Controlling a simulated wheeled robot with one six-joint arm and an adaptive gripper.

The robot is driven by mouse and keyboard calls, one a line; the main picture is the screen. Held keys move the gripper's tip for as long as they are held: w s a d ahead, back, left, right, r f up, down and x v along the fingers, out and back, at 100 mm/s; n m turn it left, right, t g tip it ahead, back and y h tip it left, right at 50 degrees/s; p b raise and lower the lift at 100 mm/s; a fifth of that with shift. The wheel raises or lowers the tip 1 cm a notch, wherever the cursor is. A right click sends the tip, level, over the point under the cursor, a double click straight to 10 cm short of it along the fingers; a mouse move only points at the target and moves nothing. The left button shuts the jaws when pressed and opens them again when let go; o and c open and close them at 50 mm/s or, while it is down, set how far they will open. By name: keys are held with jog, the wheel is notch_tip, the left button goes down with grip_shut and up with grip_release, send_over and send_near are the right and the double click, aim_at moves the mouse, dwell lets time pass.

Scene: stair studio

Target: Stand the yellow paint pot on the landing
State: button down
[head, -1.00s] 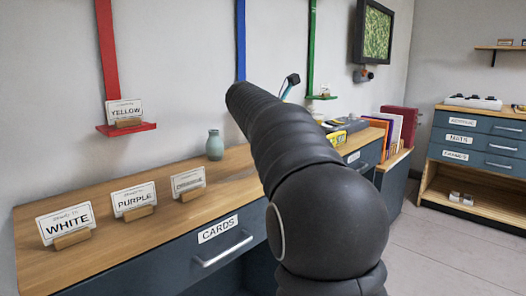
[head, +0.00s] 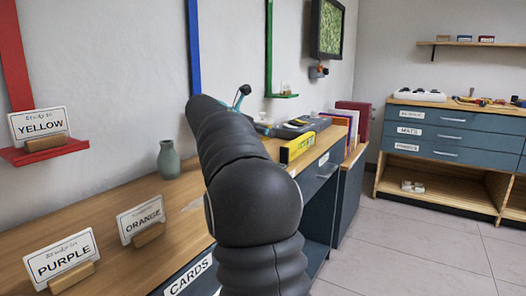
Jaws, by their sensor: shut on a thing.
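The yellow paint pot is not seen in the head view, and nor is the landing. My arm rises through the middle of the head view and reaches over the workbench, pointing away from the camera. Its far end and my gripper are hidden behind the arm's own links, so what the jaws hold does not show.
The wooden workbench (head: 95,222) bears ORANGE (head: 141,219) and PURPLE (head: 66,260) cards, a green vase (head: 169,160) and a yellow object (head: 298,147). A red ledge (head: 45,152) holds a YELLOW card (head: 38,124). A drawer unit (head: 450,135) stands right. Tiled floor (head: 400,245) is clear.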

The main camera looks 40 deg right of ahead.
jog(key=x, duration=0.4)
jog(key=shift+w+f, duration=0.4)
jog(key=shift+w, duration=0.05)
jog(key=shift+f+b, duration=0.75)
jog(key=shift+f, duration=1.2)
jog(key=shift+f, duration=0.15)
jog(key=shift+c, duration=1.6)
grip_release()
